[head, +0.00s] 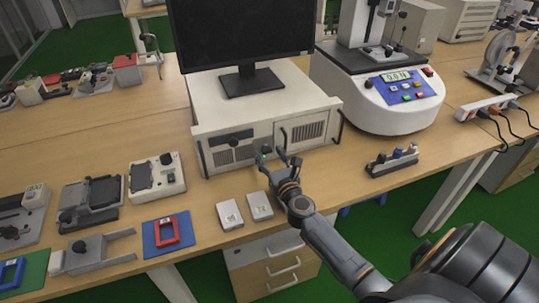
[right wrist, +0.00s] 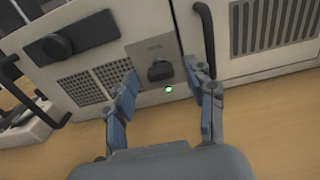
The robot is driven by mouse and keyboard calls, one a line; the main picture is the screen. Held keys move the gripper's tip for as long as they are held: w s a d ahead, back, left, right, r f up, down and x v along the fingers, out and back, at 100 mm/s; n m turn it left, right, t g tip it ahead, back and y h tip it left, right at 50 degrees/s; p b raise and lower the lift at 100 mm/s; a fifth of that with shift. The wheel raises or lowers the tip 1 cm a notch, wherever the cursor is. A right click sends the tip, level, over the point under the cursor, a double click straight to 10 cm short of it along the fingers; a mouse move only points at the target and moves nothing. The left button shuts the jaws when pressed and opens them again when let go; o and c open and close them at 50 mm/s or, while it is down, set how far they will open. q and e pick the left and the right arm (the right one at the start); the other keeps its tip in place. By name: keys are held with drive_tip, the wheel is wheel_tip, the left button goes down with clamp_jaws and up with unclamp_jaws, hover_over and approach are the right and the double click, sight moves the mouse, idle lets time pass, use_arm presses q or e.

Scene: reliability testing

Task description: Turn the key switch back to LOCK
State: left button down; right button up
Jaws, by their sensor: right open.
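The key switch (right wrist: 159,71) is a small black key or knob on a grey plate on the front of a white cabinet (head: 217,106). Its lettering is too small to read, so I cannot tell its set position. My right gripper (head: 279,163) is at the cabinet front, its two blue-grey fingers apart. In the right wrist view my right gripper (right wrist: 162,84) has one finger on either side of the key, with visible gaps, and no grip on it. My left gripper is not in view.
A black monitor (head: 243,28) stands on the cabinet. A dark handle (right wrist: 204,32) is close to the right finger. Two small white boxes (head: 259,206) lie on the table in front. A round-based tester (head: 380,98) and a small clamp fixture (head: 392,163) stand to the right.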

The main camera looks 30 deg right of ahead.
drive_tip(key=shift+w, duration=0.25)
clamp_jaws()
